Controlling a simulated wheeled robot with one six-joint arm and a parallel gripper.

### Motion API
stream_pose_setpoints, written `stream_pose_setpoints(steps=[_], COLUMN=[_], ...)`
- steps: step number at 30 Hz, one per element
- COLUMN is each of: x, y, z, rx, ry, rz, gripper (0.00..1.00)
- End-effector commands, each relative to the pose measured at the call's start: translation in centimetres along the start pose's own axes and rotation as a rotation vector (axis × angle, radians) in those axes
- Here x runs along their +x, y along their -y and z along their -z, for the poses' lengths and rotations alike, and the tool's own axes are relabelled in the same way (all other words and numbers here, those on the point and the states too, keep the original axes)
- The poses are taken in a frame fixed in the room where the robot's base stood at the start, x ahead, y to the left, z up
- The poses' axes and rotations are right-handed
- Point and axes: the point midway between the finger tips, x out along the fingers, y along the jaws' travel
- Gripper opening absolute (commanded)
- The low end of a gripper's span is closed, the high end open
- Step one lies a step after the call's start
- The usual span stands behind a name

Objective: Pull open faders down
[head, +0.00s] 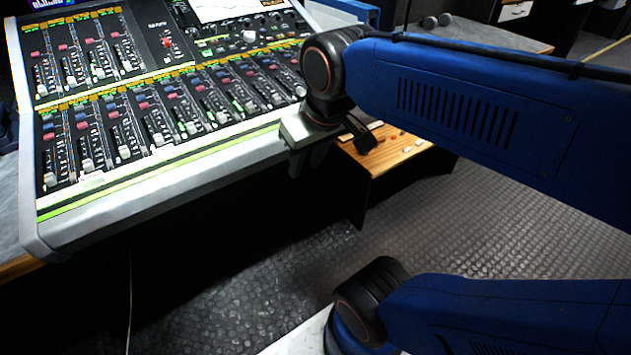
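The mixing console (140,190) slopes across the left of the head view. Its lower bank of faders (88,165) runs from the near left to the far right, with pale caps at differing heights in dark slots. A shorter upper bank of faders (100,73) sits behind it at the left. A red-capped fader (168,43) stands apart on a darker panel. The caps are too small to tell each one's exact position. My gripper (309,158) points down by the console's right front corner, apart from the fader caps. Its fingertips are dark, and their gap is unclear.
A small wooden surface (385,152) with red and white bits on it lies right of the console corner. A pale lit screen (225,8) is at the console's back. The textured floor (440,225) is open in front. A thin cable (130,300) hangs at the left.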

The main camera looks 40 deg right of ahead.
Motion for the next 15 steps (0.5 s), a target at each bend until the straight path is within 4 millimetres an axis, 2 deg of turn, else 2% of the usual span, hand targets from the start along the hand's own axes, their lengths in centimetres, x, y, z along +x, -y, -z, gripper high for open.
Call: stream_pose_setpoints(steps=[7, 15], x=[1.9, 2.8], y=[-0.3, -0.5], z=[-2.8, -3.9], rx=[-0.001, -0.003], ry=[-0.029, -0.042], rz=[-0.004, -0.007], gripper=[0.31, 0.31])
